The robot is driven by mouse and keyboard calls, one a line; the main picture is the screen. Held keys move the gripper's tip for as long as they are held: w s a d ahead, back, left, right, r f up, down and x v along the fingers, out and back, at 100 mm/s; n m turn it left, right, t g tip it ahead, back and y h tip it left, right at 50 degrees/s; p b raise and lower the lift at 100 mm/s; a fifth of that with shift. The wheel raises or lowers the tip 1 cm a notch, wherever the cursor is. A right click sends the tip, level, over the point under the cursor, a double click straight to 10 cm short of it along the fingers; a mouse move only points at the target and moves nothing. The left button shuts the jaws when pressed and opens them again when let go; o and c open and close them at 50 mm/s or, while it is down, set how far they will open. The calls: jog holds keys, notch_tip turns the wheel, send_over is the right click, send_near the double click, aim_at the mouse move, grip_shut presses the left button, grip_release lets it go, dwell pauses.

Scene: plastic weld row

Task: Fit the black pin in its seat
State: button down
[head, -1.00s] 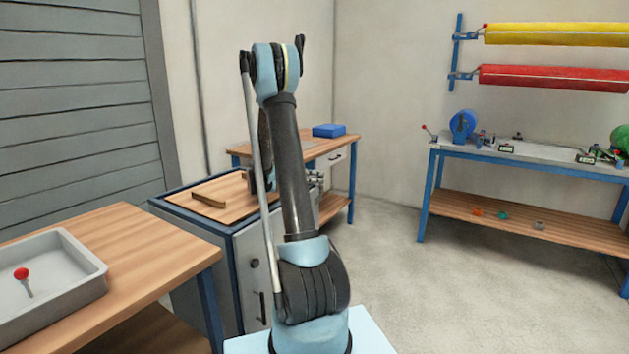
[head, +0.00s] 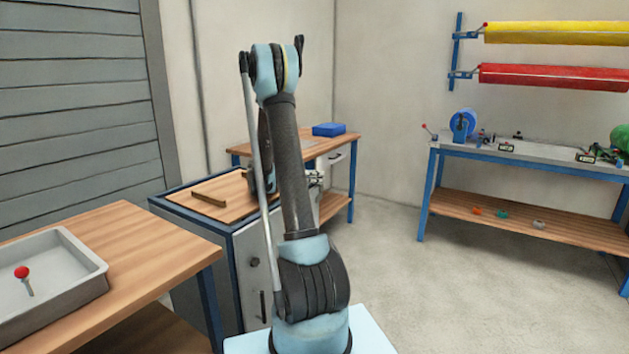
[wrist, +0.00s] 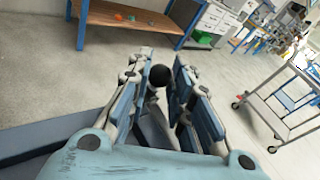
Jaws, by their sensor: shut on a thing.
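The black pin shows in the wrist view as a round black knob (wrist: 158,75) between the fingertips of my gripper (wrist: 160,84). My gripper is shut on it, with one finger on each side. A grey shape below the knob may be its shank, but I cannot tell. In the head view my gripper (head: 316,179) shows only in part behind my arm, and the pin cannot be made out there. I cannot pick out the pin's seat in either view.
A grey tray (head: 98,280) with a red-knobbed pin (head: 22,273) stands on the left wooden bench. A dark-framed cabinet (head: 240,232) with a brown strip (head: 208,199) on top stands behind my arm. A blue-legged bench (head: 432,195) is at right. Floor between is clear.

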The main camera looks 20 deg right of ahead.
jog(key=shift+f, duration=0.1)
jog(key=c, duration=1.4)
grip_release()
jog(key=shift+o, duration=0.2)
jog(key=shift+s, duration=0.1)
jog(key=o, duration=0.4)
notch_tip(320, 180, up, 7)
